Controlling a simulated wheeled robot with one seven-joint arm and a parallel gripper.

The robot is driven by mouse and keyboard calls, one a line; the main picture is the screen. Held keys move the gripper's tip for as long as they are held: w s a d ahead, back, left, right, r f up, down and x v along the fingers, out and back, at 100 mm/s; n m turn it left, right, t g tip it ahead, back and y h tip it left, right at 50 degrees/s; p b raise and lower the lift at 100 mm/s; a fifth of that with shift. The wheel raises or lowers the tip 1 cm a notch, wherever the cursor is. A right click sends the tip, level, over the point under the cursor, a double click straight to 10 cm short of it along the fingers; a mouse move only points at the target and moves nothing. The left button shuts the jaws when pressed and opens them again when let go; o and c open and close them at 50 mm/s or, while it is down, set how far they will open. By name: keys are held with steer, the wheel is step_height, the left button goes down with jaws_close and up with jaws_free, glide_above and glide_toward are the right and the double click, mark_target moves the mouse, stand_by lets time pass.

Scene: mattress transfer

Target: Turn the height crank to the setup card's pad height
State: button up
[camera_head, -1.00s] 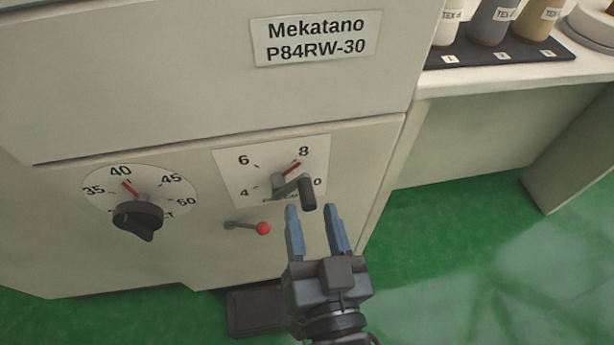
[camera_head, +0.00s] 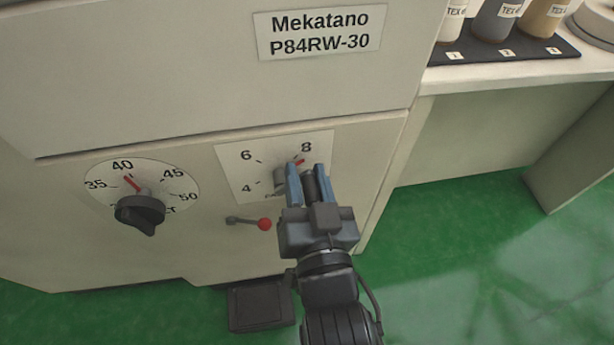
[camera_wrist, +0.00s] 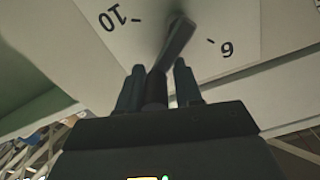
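The height crank (camera_wrist: 178,42) has a dark handle (camera_head: 311,186) that sticks out toward me from its white dial plate (camera_head: 233,168). The dial's red pointer (camera_head: 299,162) points close to the 8; its lower part is hidden by my gripper. My gripper (camera_head: 308,176) has its fingers on either side of the handle. In the wrist view, the handle (camera_wrist: 155,90) lies close to the left finger, and a thin gap shows toward the right finger. The right part of the dial's numbers is covered in the head view; the wrist view shows 10 and 6. No setup card is in view.
A second dial with a black knob (camera_head: 140,211) is at left, its pointer near 40. A small lever with a red ball (camera_head: 264,224) sits just left of my gripper. A dark pedal (camera_head: 260,305) is on the floor. Bottles stand on a shelf at upper right.

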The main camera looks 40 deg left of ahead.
steer(key=c, duration=0.5)
steer(key=shift+r+n+p, duration=0.25)
steer(key=shift+n+p, duration=0.25)
steer(key=shift+p, duration=0.2)
steer(key=shift+s+a+n, duration=0.1)
steer(key=shift+s+n, duration=0.05)
steer(key=shift+n, duration=0.15)
steer(key=shift+f, duration=0.1)
steer(key=o, duration=0.7)
steer(key=shift+o, duration=0.8)
